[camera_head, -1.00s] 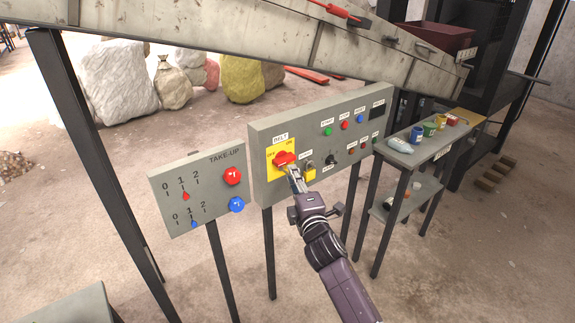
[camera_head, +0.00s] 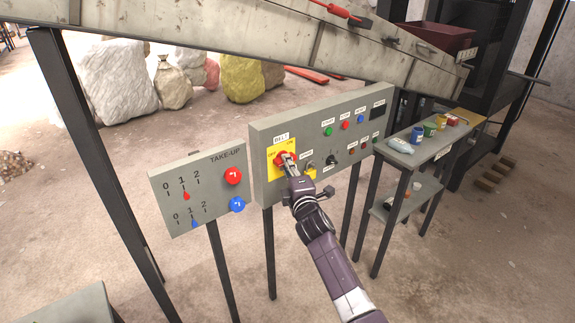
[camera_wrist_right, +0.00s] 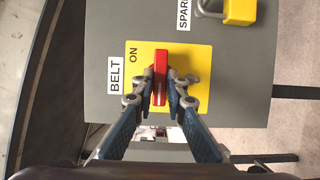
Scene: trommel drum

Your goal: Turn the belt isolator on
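The belt isolator is a red handle (camera_wrist_right: 161,76) on a yellow plate (camera_wrist_right: 198,62) marked BELT, with ON at the plate's upper left in the wrist view. It also shows in the head view, where the red handle (camera_head: 279,161) is partly hidden by my gripper and lies roughly sideways across its plate (camera_head: 274,173). My right gripper (camera_wrist_right: 160,88) has one finger on each side of the handle, very close to it. Whether both fingers press on it is not clear. My left gripper is not in view.
A yellow padlock (camera_wrist_right: 239,10) hangs beside the isolator plate. The grey control panel (camera_head: 262,130) also carries several buttons and a black knob (camera_head: 332,159). A TAKE-UP panel (camera_head: 212,211) stands to the left, and a shelf (camera_head: 432,149) with small containers to the right.

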